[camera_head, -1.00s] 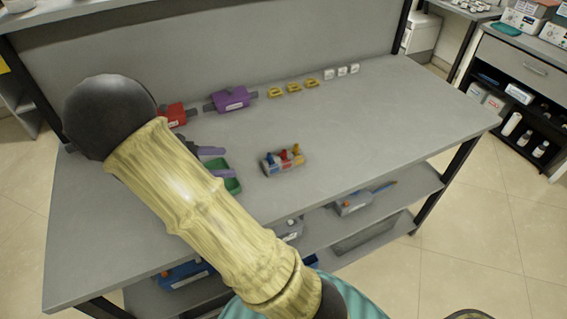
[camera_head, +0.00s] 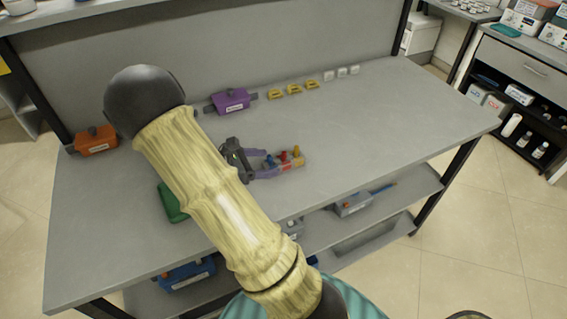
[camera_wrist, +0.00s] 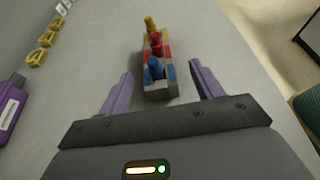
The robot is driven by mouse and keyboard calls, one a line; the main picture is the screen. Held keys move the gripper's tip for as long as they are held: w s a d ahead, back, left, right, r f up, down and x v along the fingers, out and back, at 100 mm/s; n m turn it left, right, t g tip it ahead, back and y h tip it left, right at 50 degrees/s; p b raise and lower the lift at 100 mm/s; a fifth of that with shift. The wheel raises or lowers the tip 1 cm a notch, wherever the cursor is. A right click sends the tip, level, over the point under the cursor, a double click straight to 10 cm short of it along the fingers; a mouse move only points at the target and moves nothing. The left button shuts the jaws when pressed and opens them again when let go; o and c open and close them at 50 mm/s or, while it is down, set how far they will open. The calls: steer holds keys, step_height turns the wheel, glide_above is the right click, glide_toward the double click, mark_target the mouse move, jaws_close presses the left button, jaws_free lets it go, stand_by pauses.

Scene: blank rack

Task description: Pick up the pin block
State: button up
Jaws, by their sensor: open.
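The pin block (camera_head: 291,167) is a small grey block with coloured sections and blue, red and yellow pins standing in a row. It sits on the grey bench. My gripper (camera_head: 270,163) is open beside its left end in the head view. In the wrist view the pin block (camera_wrist: 159,77) lies ahead, with its near end between the two purple fingers of my gripper (camera_wrist: 160,85). There is a gap on both sides of it. Part of the block's left end is hidden by my gripper in the head view.
A purple box (camera_head: 232,102), several yellow pieces (camera_head: 292,89) and white pieces (camera_head: 342,72) line the back of the bench (camera_head: 400,120). An orange box (camera_head: 95,141) is at the left. A green tray (camera_head: 172,202) is partly behind my arm. The bench right of the block is clear.

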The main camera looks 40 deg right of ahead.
mark_target(273, 162)
steer(key=x, duration=0.5)
steer(key=shift+w+d+f, duration=0.1)
steer(key=shift+f, duration=0.05)
steer(key=shift+c, duration=0.3)
steer(key=c, duration=1)
